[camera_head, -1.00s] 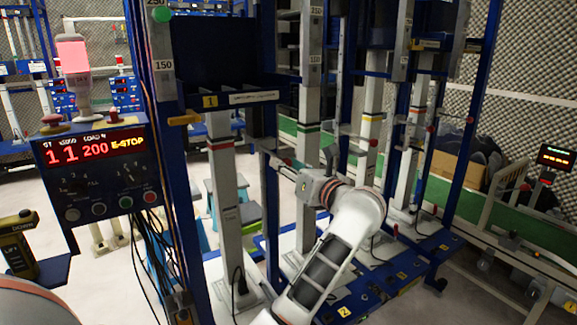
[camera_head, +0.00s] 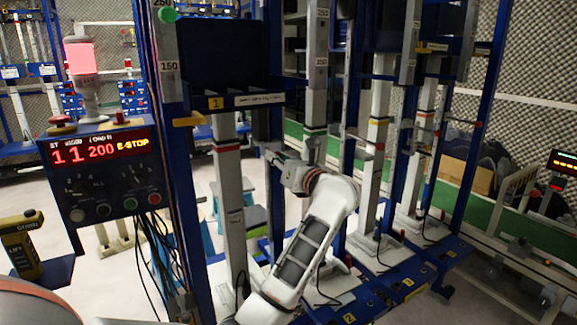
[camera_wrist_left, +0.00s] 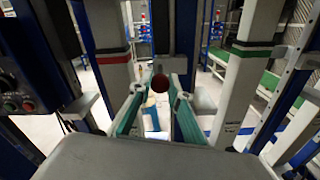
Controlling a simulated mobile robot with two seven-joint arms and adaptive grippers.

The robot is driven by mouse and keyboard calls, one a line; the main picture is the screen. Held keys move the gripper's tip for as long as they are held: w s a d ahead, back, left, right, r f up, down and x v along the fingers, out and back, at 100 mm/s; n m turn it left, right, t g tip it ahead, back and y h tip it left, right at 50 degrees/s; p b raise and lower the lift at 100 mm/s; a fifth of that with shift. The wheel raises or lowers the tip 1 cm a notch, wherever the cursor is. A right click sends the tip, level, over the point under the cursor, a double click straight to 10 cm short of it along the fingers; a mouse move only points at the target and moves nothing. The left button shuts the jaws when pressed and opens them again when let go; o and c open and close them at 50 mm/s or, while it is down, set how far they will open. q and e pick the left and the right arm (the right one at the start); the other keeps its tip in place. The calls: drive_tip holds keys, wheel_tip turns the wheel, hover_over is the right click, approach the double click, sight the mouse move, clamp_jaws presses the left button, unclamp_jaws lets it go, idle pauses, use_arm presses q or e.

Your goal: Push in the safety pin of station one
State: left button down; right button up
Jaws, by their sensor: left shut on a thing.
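Station one is the near blue frame with a yellow label 1 (camera_head: 215,103) and a pale column with a red and black band (camera_head: 226,147). My left gripper (camera_head: 270,152) is beside that column, its arm rising from below. In the left wrist view, its two teal fingers (camera_wrist_left: 160,98) reach forward, with the dark red round knob (camera_wrist_left: 160,83) of the safety pin between their tips. The gripper is shut on the knob. The pin's shaft is hidden behind the knob, so its depth cannot be told. My right gripper is out of view.
A control box (camera_head: 105,165) with a red display reading E-STOP stands at the left under a lit red lamp (camera_head: 80,58). More columns and blue posts stand close on the right. Cables hang below the box.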

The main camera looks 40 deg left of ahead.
use_arm(q)
drive_tip(key=shift+w+a, duration=0.15)
drive_tip(key=shift+a, duration=0.15)
drive_tip(key=shift+r, duration=0.1)
drive_tip(key=c, duration=2.1)
unclamp_jaws()
drive_tip(key=shift+o, duration=1.1)
drive_tip(key=shift+a, duration=0.15)
drive_tip(key=shift+d, duration=0.2)
drive_tip(key=v, duration=1.1)
drive_tip(key=shift+s+d, duration=0.2)
drive_tip(key=shift+d, duration=0.15)
